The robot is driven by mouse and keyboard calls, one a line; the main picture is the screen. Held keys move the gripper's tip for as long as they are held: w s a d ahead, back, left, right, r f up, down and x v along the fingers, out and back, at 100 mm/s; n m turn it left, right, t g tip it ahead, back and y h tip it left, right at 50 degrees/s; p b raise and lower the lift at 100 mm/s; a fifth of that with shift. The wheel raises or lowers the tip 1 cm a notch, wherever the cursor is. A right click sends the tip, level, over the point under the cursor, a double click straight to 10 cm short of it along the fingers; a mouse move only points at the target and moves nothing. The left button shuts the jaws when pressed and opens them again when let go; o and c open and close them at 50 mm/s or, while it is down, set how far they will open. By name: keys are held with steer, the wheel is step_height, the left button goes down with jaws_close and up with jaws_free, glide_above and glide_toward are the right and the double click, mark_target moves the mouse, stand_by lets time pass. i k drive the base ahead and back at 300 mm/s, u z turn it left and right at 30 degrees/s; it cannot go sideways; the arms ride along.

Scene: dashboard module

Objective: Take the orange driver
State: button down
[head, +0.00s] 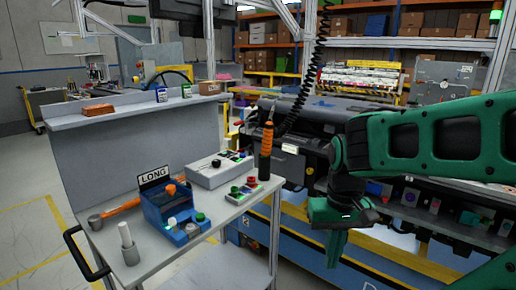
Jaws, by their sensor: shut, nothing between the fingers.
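The orange driver (267,137) stands upright at the right end of the grey cart, its black lower part (265,167) beside a small tray of coloured buttons. A black coiled cable (299,103) hangs down from above close to its top; I cannot tell whether the two are joined. My gripper (335,262) is to the right of the driver and lower in the picture, in front of the dashboard module. It points down, shut and empty, clearly apart from the driver. Its fingertips are small and dark in this view.
The grey cart (150,262) carries a blue box (160,212) under a LONG sign, a white control box (220,170) and an orange-handled hammer (118,209). The black dashboard module (345,110) lies behind my arm. Yellow-marked floor is open at left.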

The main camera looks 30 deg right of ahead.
mark_target(268, 133)
steer(key=z, duration=0.5)
steer(key=k, duration=1.25)
steer(key=z, duration=0.9)
steer(key=i, duration=2.4)
steer(key=u, duration=0.35)
